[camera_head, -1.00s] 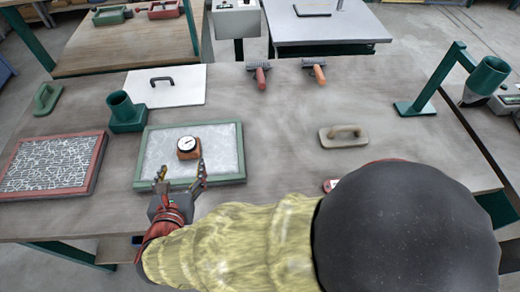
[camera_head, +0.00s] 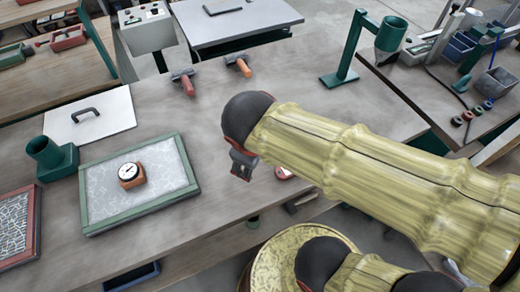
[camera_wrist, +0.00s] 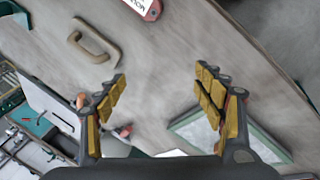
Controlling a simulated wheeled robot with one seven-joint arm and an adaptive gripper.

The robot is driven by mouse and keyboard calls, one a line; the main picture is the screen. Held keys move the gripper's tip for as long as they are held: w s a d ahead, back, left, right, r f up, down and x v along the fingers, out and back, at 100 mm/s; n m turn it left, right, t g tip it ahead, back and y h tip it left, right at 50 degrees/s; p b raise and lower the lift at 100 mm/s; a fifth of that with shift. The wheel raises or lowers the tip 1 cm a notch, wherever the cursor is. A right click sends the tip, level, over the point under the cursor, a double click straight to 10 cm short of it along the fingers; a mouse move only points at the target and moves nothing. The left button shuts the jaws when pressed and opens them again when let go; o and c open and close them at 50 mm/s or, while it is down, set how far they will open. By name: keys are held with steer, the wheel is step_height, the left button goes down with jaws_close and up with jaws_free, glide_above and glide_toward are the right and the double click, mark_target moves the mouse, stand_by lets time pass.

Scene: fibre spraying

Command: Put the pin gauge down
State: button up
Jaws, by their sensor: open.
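The pin gauge (camera_head: 130,174), an orange-brown block with a round white dial, stands upright on the pale sheet inside the green-framed tray (camera_head: 145,211). My gripper (camera_head: 240,170) is to the right of the tray, apart from the gauge and partly hidden by my own wrist. In the wrist view my gripper (camera_wrist: 162,76) has its yellow-padded fingers spread wide with nothing between them. Part of the green-framed tray (camera_wrist: 262,143) shows behind the right finger there. The gauge cannot be made out in that view.
A green cup holder (camera_head: 52,157) and a white board with a black handle (camera_head: 112,113) stand behind the tray. A red-framed tray (camera_head: 36,225) is at the left. A beige float (camera_wrist: 93,42) and a red-edged meter (camera_wrist: 147,8) lie on the table. Bare tabletop lies between the tray and two rollers.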

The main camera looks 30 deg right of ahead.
steer(key=r+m, duration=0.1)
steer(key=m, duration=0.1)
steer(key=s+r+m+t+y, duration=0.1)
steer(key=m, duration=0.1)
steer(key=s+r+m+y, duration=0.1)
steer(key=m, duration=0.1)
steer(key=shift+s+d+r+m+t, duration=0.2)
steer(key=shift+d+r+m+t, duration=0.1)
steer(key=shift+r, duration=0.05)
steer(key=shift+o, duration=0.8)
